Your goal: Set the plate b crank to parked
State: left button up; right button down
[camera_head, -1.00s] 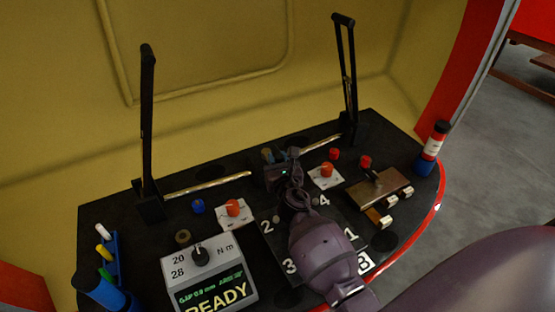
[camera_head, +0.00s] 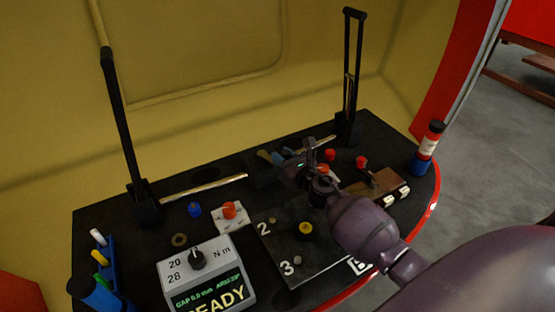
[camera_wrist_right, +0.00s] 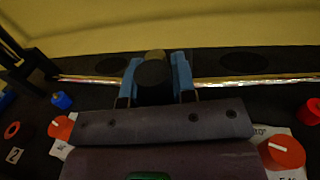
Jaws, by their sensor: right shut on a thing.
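The black plate with white numbers and a B mark (camera_head: 358,266) lies at the front of the panel, with a yellow-topped round knob (camera_head: 305,230) on it. My right gripper (camera_head: 276,157) is behind the plate, reaching over the panel. Its blue fingers (camera_wrist_right: 158,76) are shut on a dark round-ended piece (camera_wrist_right: 152,73) with a tan part behind it. I cannot tell whether this piece is the crank; its base is hidden by my gripper in the head view. No position label for it can be read. My left gripper is not in view.
Tall black levers stand at left (camera_head: 125,130) and right (camera_head: 348,85). Red knobs on white dials (camera_head: 229,212) flank the gripper. A grey READY box (camera_head: 205,272) stands front left.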

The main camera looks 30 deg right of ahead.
pick_arm(q)
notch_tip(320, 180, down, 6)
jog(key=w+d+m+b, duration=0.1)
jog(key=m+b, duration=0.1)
jog(key=b, duration=1)
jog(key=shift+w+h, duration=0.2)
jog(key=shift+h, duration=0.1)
pick_arm(e)
jog(key=w+d+n+g+y, duration=0.5)
jog(key=w+d+n+y, duration=0.1)
jog(key=y, duration=0.5)
jog(key=shift+w+n, duration=0.9)
jog(key=shift+n, duration=0.1)
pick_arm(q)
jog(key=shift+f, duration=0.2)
pick_arm(e)
jog(key=shift+g, duration=0.4)
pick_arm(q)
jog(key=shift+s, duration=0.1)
pick_arm(e)
jog(key=c, duration=0.9)
grip_release()
jog(key=shift+a, duration=0.1)
